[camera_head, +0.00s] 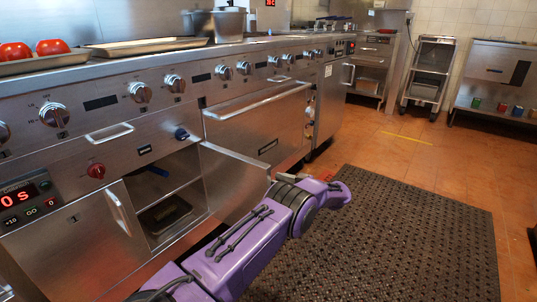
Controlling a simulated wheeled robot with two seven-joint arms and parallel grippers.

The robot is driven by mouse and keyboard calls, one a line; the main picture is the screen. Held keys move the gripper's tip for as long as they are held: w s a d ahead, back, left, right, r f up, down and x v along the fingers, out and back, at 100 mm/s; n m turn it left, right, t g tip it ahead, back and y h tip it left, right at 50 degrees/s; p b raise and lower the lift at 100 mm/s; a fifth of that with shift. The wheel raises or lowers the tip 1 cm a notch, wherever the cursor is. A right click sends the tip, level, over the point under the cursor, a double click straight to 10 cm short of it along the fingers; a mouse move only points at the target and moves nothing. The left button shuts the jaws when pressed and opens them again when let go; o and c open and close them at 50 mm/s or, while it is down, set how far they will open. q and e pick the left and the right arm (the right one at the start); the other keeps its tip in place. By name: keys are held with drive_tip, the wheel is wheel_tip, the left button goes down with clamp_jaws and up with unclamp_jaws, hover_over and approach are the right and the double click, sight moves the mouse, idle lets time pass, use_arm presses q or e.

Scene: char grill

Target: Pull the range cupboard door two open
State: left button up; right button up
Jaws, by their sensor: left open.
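The range cupboard (168,187) under the knobs has one door standing open. That open door (232,180) is hinged on the right side of the opening and swings out toward the mat. A shelf and a dark pan (165,215) show inside. The other cupboard door (75,235), on the left, is shut and has a vertical handle. My purple left arm reaches in from the bottom. My left gripper (288,178) is open beside the outer end of the open door, partly hidden by my arm. I cannot tell whether it touches the door. My right gripper is not in view.
The oven door with its long bar handle (262,101) is shut, right of the cupboard. A black perforated mat (400,235) covers the floor in front. A rack cart (428,75) and a steel table (490,75) stand at the back right. Orange floor there is clear.

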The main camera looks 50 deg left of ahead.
use_arm(q)
drive_tip(key=v, duration=0.5)
drive_tip(key=shift+d, duration=0.25)
drive_tip(key=shift+f, duration=0.1)
